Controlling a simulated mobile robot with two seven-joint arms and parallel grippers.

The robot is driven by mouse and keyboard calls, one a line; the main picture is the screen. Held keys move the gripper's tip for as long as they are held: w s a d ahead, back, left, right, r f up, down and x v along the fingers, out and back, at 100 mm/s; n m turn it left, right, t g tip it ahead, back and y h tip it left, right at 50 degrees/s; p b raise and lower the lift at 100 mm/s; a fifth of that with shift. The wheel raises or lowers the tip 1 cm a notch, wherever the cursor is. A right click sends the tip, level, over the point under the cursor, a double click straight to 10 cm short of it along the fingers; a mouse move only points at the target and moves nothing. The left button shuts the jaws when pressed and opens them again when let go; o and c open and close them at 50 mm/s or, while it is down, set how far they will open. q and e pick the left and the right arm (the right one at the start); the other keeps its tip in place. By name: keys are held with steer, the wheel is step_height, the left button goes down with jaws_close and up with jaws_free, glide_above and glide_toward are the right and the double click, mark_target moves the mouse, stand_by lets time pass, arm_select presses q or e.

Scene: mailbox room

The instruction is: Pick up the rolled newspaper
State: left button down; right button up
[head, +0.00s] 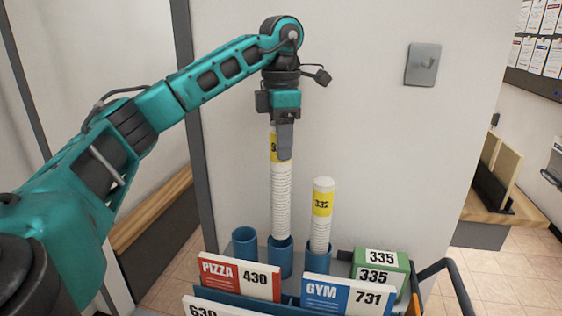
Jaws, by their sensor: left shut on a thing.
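A white rolled newspaper (281,200) with a yellow label stands upright, its lower end in a blue cylindrical holder (280,262). My left gripper (285,150) points down and is shut on the upper end of this roll, covering part of its label. A second rolled newspaper (321,228), with a yellow label reading 332, stands in the holder to the right and is apart from the gripper. My right gripper is not in view.
An empty-looking blue holder (245,243) stands at the left. In front are a red PIZZA 430 card (240,277), a blue GYM 731 card (345,296) and a green box (384,262) marked 335.

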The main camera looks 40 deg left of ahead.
arm_select(q)
step_height(320, 180, up, 6)
steer(key=shift+r+p, duration=0.25)
steer(key=shift+p, duration=1)
steer(key=shift+r, duration=1.1)
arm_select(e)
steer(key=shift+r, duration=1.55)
arm_select(q)
steer(key=shift+s, duration=0.1)
